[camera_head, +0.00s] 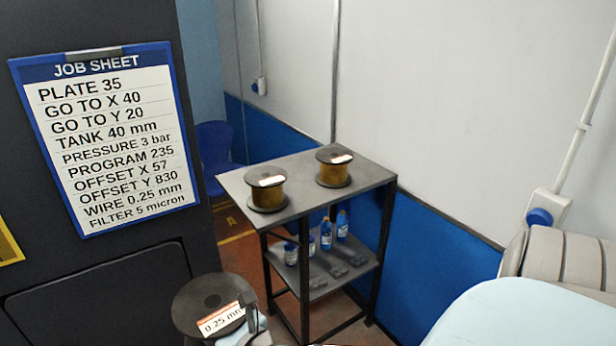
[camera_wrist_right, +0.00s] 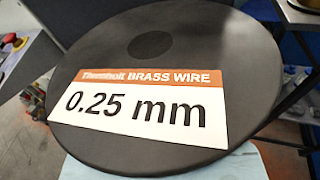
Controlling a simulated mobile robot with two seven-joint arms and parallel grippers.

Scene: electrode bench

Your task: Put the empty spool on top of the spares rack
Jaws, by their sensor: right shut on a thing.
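A spool with a dark round flange (camera_head: 205,303) and a "0.25 mm" label is held up at the bottom of the head view. Its flange (camera_wrist_right: 190,45) fills most of the right wrist view, with the label reading "BRASS WIRE 0.25 mm". Its core is hidden, so I cannot see whether it carries wire. My right gripper (camera_head: 251,318) is shut on this spool at its right edge. The spares rack (camera_head: 312,198) stands beyond it, a dark-framed stand with a grey top. The spool is apart from the rack, nearer to me. My left gripper is not in view.
Two wire-wound spools stand on the rack top, one front left (camera_head: 267,193) and one back (camera_head: 334,170). The right and front parts of the top are bare. Blue bottles (camera_head: 342,224) stand on the lower shelf. A dark cabinet with a job sheet (camera_head: 118,140) stands left.

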